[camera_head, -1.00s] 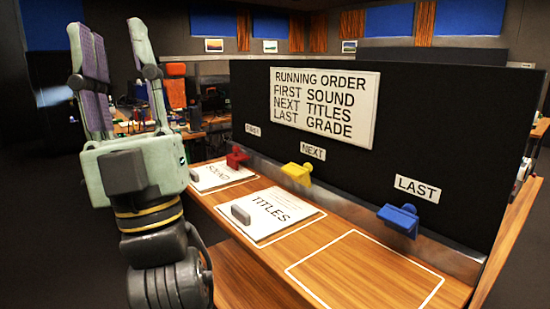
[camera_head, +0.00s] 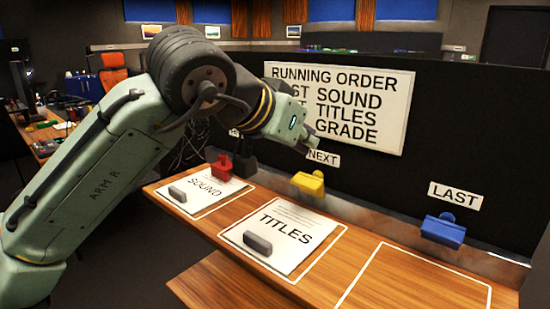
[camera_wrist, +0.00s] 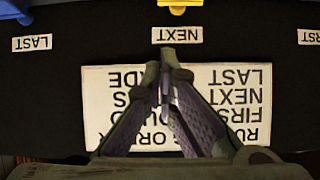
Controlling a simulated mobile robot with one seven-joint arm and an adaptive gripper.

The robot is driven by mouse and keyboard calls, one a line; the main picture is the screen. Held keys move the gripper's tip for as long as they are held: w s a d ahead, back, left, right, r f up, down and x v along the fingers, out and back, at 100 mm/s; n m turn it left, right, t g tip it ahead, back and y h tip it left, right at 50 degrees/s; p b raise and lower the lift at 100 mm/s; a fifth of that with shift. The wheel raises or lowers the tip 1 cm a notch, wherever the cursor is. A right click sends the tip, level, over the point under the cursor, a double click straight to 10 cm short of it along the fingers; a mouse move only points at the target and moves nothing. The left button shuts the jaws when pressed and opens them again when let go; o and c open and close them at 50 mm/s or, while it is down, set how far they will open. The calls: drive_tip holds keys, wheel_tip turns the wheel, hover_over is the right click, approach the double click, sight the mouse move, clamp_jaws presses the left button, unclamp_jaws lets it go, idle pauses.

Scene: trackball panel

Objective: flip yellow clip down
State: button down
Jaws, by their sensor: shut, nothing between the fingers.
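The yellow clip (camera_head: 308,183) sits on the metal strip along the foot of the black panel, under the NEXT label (camera_head: 323,157). It juts out from the strip. Its edge also shows at the top of the wrist view (camera_wrist: 180,5). My gripper (camera_head: 307,146) is in front of the panel, above the yellow clip and close to the NEXT label; the arm hides part of it. In the wrist view the fingertips (camera_wrist: 167,66) are together and empty, near the NEXT label and apart from the clip.
A red clip (camera_head: 222,167) is to the left and a blue clip (camera_head: 443,230) under LAST to the right. SOUND (camera_head: 203,188) and TITLES (camera_head: 290,235) sheets lie on the wooden desk. The outlined space (camera_head: 415,285) at right is bare. The running-order sign (camera_head: 375,105) hangs above.

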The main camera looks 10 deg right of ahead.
sight(312, 185)
drive_tip(key=shift+a+f+g+y, duration=0.4)
drive_tip(key=shift+a+f+y, duration=0.1)
drive_tip(key=shift+f, duration=0.3)
drive_tip(key=shift+d, duration=0.1)
drive_tip(key=p+x, duration=0.2)
drive_tip(key=x, duration=0.8)
drive_tip(key=shift+r, duration=0.1)
